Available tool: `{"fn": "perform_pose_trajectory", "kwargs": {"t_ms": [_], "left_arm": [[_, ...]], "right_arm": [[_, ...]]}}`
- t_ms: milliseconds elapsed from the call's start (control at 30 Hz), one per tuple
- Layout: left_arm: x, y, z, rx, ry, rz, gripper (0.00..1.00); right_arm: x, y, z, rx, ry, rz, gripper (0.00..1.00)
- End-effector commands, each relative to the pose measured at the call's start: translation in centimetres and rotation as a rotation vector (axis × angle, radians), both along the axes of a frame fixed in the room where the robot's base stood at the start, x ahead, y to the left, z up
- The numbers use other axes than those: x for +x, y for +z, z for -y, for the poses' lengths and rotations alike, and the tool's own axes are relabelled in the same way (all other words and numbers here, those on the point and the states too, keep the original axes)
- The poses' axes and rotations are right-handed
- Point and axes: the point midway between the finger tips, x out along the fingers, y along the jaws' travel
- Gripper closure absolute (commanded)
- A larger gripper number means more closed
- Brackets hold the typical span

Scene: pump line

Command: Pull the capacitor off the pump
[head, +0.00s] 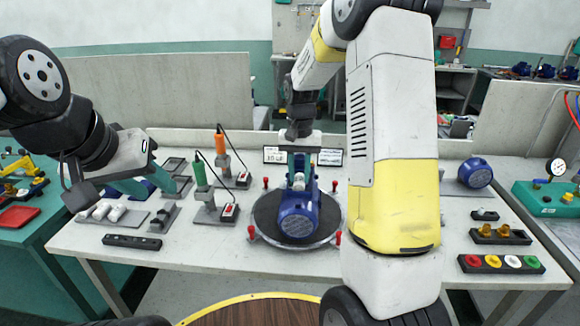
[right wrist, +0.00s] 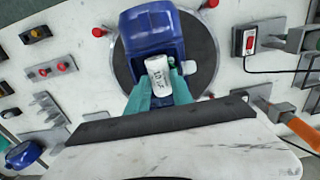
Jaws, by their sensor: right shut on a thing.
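The blue pump (head: 298,216) lies on a round dark turntable (head: 262,212) in the middle of the bench. It also shows in the right wrist view (right wrist: 150,32). The capacitor (right wrist: 158,72) is a small white cylinder with printed marks, over the pump body. My right gripper (right wrist: 161,98) is shut on it, one teal finger on each side. In the head view my right gripper (head: 299,178) reaches down over the pump and mostly hides the capacitor. I cannot tell whether the capacitor still touches the pump. My left gripper (head: 135,188) hangs over the bench's left part, away from the pump; its jaw opening is unclear.
Red pegs stand around the turntable. A green-handled tool (head: 200,174) and an orange-handled tool (head: 220,145) stand in holders to its left. Two small displays (head: 331,157) stand behind.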

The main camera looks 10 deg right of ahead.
Motion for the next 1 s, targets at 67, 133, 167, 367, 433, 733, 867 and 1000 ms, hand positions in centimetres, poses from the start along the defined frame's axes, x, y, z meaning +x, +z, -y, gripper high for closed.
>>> {"fn": "perform_pose_trajectory", "kwargs": {"t_ms": [67,133,167,367,433,733,867,1000], "left_arm": [[0.0,0.0,0.0,0.000,0.000,0.000,0.62],[0.0,0.0,0.0,0.000,0.000,0.000,0.62],[0.0,0.0,0.0,0.000,0.000,0.000,0.62],[0.0,0.0,0.0,0.000,0.000,0.000,0.62],[0.0,0.0,0.0,0.000,0.000,0.000,0.62],[0.0,0.0,0.0,0.000,0.000,0.000,0.62],[0.0,0.0,0.0,0.000,0.000,0.000,0.62],[0.0,0.0,0.0,0.000,0.000,0.000,0.62]], "right_arm": [[0.1,0.3,0.0,0.000,0.001,0.002,1.00],[0.1,0.7,0.0,0.001,0.001,0.001,1.00],[0.0,0.8,0.0,0.001,0.001,0.001,1.00],[0.0,1.8,-0.1,0.000,0.001,0.002,1.00],[0.0,2.2,-0.1,0.001,0.001,0.001,1.00],[0.0,3.6,-0.1,0.001,0.001,0.001,1.00],[0.0,4.1,-0.1,0.001,0.001,0.001,1.00],[0.0,4.2,-0.1,0.001,0.001,0.001,1.00]]}}
